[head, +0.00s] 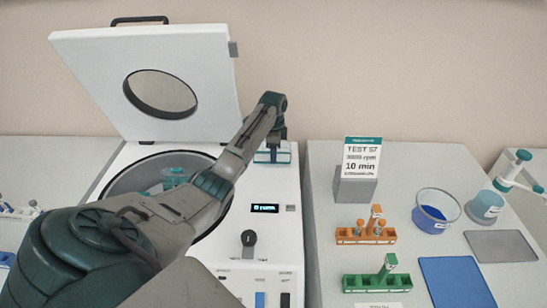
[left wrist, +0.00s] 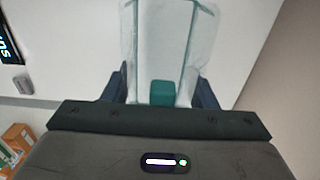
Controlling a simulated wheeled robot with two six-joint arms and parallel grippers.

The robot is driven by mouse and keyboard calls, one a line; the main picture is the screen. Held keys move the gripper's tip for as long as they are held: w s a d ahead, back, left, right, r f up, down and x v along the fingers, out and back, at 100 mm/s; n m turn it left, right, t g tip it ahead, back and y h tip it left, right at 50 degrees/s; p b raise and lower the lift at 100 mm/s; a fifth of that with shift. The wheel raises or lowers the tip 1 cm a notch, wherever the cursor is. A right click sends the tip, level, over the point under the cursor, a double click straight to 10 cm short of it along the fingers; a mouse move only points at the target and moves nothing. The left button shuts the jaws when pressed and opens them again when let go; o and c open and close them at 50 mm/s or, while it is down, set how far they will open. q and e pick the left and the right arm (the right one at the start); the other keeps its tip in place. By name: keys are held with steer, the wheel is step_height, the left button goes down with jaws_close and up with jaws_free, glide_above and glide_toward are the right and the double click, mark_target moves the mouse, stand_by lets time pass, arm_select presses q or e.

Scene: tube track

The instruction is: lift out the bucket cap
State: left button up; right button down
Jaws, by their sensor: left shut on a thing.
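The bucket cap (left wrist: 163,93) shows in the left wrist view as a clear piece with a teal knob. My left gripper (left wrist: 163,98) is shut on this knob, one dark finger on each side. In the head view my left gripper (head: 272,140) points down at the back right of the centrifuge top (head: 274,185), right of the bowl. A clear and teal piece (head: 272,155) shows just below it; whether it touches the deck I cannot tell. The round bowl (head: 128,181) is open, with a teal-topped bucket (head: 174,176) inside, partly hidden by my arm. My right gripper is out of view.
The centrifuge lid (head: 85,75) stands open behind the bowl.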

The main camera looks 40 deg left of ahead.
arm_select(q)
steer(key=shift+d+r+b, duration=0.1)
steer(key=shift+r+b, duration=0.25)
steer(key=shift+r, duration=0.25)
steer(key=s+d, duration=0.1)
steer(key=d, duration=0.1)
steer(key=s+d+b, duration=0.1)
steer(key=s+d, duration=0.1)
steer(key=s+d+b, duration=0.1)
steer(key=s+d, duration=0.1)
steer(key=shift+s+d+r, duration=0.1)
steer(key=shift+r, duration=0.2)
steer(key=s+d+p, duration=0.2)
steer(key=s+d+r+p, duration=0.1)
steer(key=s+d+p, duration=0.1)
steer(key=d+p, duration=0.1)
steer(key=shift+s+r, duration=0.1)
steer(key=shift+r, duration=0.05)
steer(key=shift+s+d+p, duration=0.3)
steer(key=shift+s+d, duration=0.05)
steer(key=shift+d, duration=0.15)
step_height(320, 180, up, 5)
steer(key=p, duration=0.5)
